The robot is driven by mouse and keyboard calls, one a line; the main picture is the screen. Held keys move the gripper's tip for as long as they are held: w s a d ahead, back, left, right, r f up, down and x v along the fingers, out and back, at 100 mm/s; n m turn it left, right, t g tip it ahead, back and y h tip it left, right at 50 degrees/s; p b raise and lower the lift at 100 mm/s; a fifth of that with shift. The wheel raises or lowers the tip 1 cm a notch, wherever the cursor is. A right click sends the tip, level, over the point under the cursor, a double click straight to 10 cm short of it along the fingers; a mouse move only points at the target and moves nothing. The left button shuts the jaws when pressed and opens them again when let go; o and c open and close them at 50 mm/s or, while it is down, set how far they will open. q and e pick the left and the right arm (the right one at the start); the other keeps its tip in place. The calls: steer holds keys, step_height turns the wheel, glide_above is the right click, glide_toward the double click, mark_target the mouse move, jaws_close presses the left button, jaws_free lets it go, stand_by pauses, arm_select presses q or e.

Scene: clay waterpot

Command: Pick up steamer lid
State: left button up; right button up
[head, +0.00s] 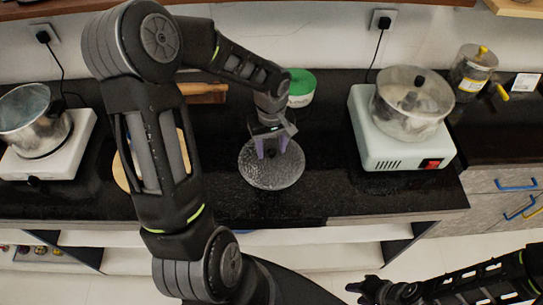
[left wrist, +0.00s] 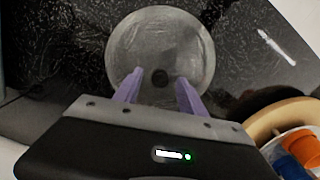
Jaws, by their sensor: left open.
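The steamer lid (head: 268,176) is a round, see-through disc lying flat on the dark counter, below my left gripper.
A metal pot (head: 33,118) stands on a white cooker (head: 60,148) at left. A pot with a clear lid (head: 412,102) sits on a pale green cooker (head: 375,143) at right. A green-topped tub (head: 301,88) stands behind the lid. The counter right of the lid is clear.

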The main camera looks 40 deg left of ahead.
arm_select(q)
steer(key=shift+f, duration=0.45)
jaws_close()
stand_by(0.6)
